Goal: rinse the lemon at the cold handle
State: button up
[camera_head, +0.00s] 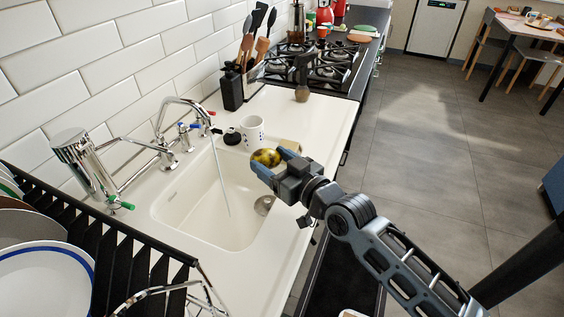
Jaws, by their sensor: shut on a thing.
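The lemon (266,157), yellow with dark patches, is between the fingers of my gripper (271,165), which is shut on it. They are over the right rim of the white sink (185,215), to the right of the water stream (221,178). The stream runs from the chrome tap (168,152) down into the basin, apart from the lemon. The blue-marked cold handle (193,125) is on the tap at the back of the sink, beside a red-marked handle (211,113). The fingers hide part of the lemon.
A white patterned mug (252,129) and a small black object (232,137) stand behind the sink. A dark rack with plates (45,275) is at the front left. Another chrome fixture with a green-marked handle (122,205) stands left. The gas hob (325,65) lies beyond.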

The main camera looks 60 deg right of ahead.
jog(key=w+f+p, duration=0.1)
jog(key=w+f, duration=0.1)
jog(key=w, duration=0.8)
jog(key=shift+w+a, duration=0.2)
jog(key=shift+a, duration=0.15)
dwell(0.4)
jog(key=shift+d, duration=0.1)
jog(key=shift+w+d+b, duration=0.1)
jog(key=shift+d+b, duration=0.25)
jog(key=shift+d, duration=0.15)
jog(key=shift+a+p, duration=0.2)
jog(key=shift+p, duration=0.1)
jog(key=shift+a+p, duration=0.35)
jog(key=shift+p, duration=0.05)
jog(key=shift+d, duration=0.1)
